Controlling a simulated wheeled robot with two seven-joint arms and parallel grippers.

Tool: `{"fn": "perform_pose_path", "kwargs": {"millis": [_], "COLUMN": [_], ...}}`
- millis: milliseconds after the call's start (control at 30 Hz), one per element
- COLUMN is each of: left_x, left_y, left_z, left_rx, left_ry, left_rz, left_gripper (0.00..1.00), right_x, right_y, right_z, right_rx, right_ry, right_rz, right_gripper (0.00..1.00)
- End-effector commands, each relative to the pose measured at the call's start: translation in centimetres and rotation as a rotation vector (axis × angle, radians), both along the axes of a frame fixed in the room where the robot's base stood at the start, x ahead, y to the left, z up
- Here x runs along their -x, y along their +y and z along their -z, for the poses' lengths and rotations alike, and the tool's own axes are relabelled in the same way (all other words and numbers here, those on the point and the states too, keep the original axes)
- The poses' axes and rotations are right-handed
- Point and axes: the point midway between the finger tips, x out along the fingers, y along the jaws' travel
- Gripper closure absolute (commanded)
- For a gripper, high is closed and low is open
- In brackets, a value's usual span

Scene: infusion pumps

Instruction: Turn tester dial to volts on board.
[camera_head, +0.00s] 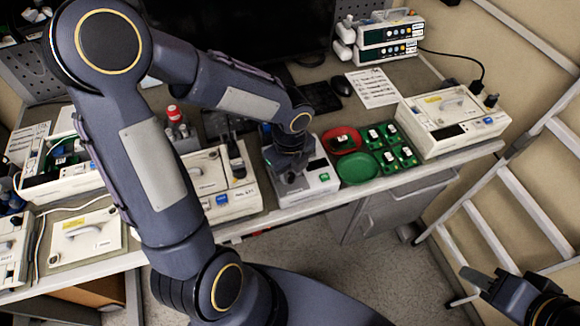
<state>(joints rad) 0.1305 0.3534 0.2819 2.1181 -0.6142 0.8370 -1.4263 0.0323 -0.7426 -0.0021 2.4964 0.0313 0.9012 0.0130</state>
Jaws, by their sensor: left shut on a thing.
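A white tester box (318,182) stands near the front edge of the bench, with a green patch on its top at the right. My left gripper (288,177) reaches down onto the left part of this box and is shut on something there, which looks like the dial. The dial itself and its markings are hidden beneath the gripper, so its setting cannot be read. My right gripper (474,281) hangs at the lower right, away from the bench, in front of the ladder. Its jaw gap cannot be made out.
A red bowl (342,139), a green bowl (358,169) and green trays (391,158) with small parts sit right of the tester. Pump units (455,120) stand farther right, others at left (222,192). A ladder (500,220) leans at the right.

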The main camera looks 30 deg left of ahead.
Motion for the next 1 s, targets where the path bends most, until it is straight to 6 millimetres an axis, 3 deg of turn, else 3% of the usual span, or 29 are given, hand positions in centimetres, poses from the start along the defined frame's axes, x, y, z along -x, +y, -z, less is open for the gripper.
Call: {"fn": "perform_pose_path", "kwargs": {"millis": [733, 767, 800, 867, 1000], "left_x": [-0.2, -0.2, -0.2, -0.2, -0.1], "left_y": [0.0, 0.0, 0.0, 0.0, 0.0], "left_z": [-0.5, -0.4, -0.3, -0.2, -0.2], "left_rx": [-0.001, -0.001, -0.001, -0.001, -0.001], "left_ry": [-0.008, -0.008, -0.009, -0.008, -0.006], "left_rz": [0.399, 0.406, 0.403, 0.402, 0.401], "left_gripper": [0.97, 0.76, 0.7, 0.63, 0.62], "right_x": [0.0, 0.0, 0.0, 0.0, 0.0], "right_y": [0.0, 0.0, 0.0, 0.0, 0.0], "right_z": [-3.3, -3.3, -3.1, -3.1, -3.0], "right_rx": [0.0, 0.0, 0.0, 0.0, 0.0], "right_ry": [0.0, 0.0, 0.0, 0.0, 0.0], "right_rz": [0.0, 0.0, 0.0, 0.0, 0.0], "right_gripper": [0.64, 0.64, 0.64, 0.64, 0.64]}}
